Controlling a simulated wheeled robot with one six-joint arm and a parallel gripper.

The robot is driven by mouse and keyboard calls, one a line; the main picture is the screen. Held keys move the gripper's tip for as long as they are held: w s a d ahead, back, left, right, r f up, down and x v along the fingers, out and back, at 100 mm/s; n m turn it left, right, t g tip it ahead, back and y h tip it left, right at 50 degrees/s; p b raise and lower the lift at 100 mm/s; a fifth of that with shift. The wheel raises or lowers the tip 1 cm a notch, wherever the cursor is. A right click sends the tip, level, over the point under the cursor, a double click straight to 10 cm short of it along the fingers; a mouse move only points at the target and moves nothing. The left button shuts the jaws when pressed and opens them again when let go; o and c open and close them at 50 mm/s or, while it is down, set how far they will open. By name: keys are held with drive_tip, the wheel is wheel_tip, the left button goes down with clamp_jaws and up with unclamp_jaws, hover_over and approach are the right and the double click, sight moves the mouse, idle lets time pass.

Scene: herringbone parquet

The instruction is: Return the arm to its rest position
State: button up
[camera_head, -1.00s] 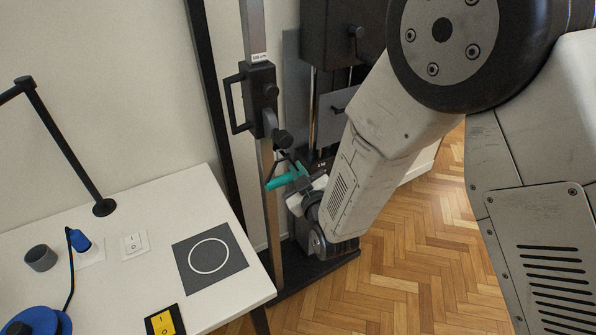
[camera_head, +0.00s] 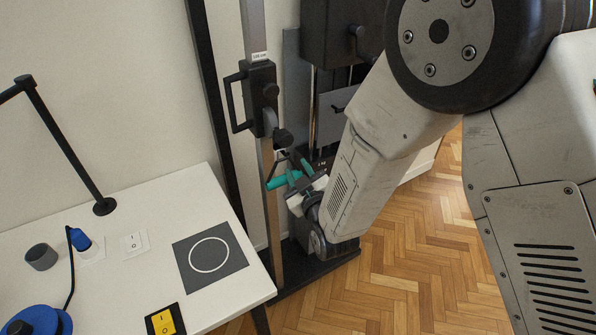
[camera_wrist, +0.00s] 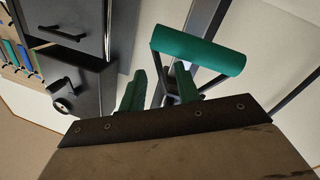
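My gripper (camera_wrist: 160,88) shows in the wrist view with its two green fingers apart and nothing held between them. A green cylindrical handle (camera_wrist: 199,50) on dark brackets is just beyond the fingertips and apart from them. In the head view my gripper (camera_head: 297,178) is at the end of the lowered arm, beside the teal handle (camera_head: 277,183) on the upright machine. My forearm hides part of the machine behind it.
A white table (camera_head: 120,285) at the left holds a grey mat with a white ring (camera_head: 181,259), a light switch (camera_head: 134,242), a yellow switch (camera_head: 165,321), a grey cup (camera_head: 41,257) and a blue reel (camera_head: 40,322). Parquet floor (camera_head: 415,265) at the right is clear.

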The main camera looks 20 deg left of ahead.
drive_tip(key=v, duration=0.8)
wheel_tip(320, 180, down, 8)
drive_tip(key=s+m+g+h, duration=0.1)
drive_tip(key=s+g+h, duration=0.1)
drive_tip(key=g+h, duration=0.15)
drive_tip(key=s+d+m+g+h, duration=0.2)
drive_tip(key=d+g+h, duration=0.1)
drive_tip(key=d+g, duration=0.3)
drive_tip(key=s+d+r+m+g+h, duration=0.1)
drive_tip(key=s+d+r+m, duration=0.2)
drive_tip(key=d+r, duration=0.6)
drive_tip(key=s+d+r+m+g+h, duration=0.1)
drive_tip(key=s+d+r+m, duration=0.3)
drive_tip(key=s+d+r, duration=0.4)
drive_tip(key=s+d+r+m+g+h, duration=0.1)
drive_tip(key=s+d+r+m+h, duration=0.2)
drive_tip(key=d, duration=1.4)
wheel_tip(320, 180, up, 7)
drive_tip(key=s, duration=0.3)
drive_tip(key=shift+d+r, duration=0.2)
